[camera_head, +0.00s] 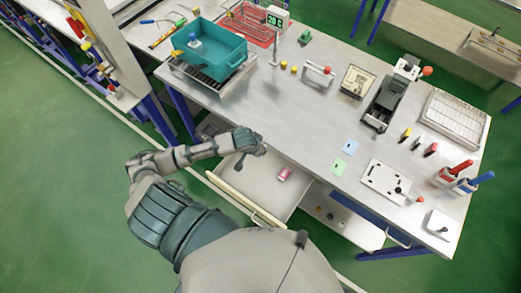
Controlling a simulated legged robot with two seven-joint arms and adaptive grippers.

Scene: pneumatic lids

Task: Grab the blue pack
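A small light blue flat piece (350,147) lies on the metal workbench near its front edge, and it may be the blue pack. A light green flat piece (338,166) lies just in front of it. A small pink pack (284,174) lies inside the pulled-out drawer (240,188). My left gripper (247,154) is over the back left part of the drawer, near the bench's front edge, to the left of the pink pack and well left of the blue piece. Its fingers are small and dark here, so I cannot tell whether it is open. My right gripper is not in view.
A teal bin (222,66) with a small bottle stands at the bench's back left. A white plate with holes (385,182) lies right of the cards. Red and blue handled tools (468,177) stand at the right end. The bench's middle (285,115) is clear.

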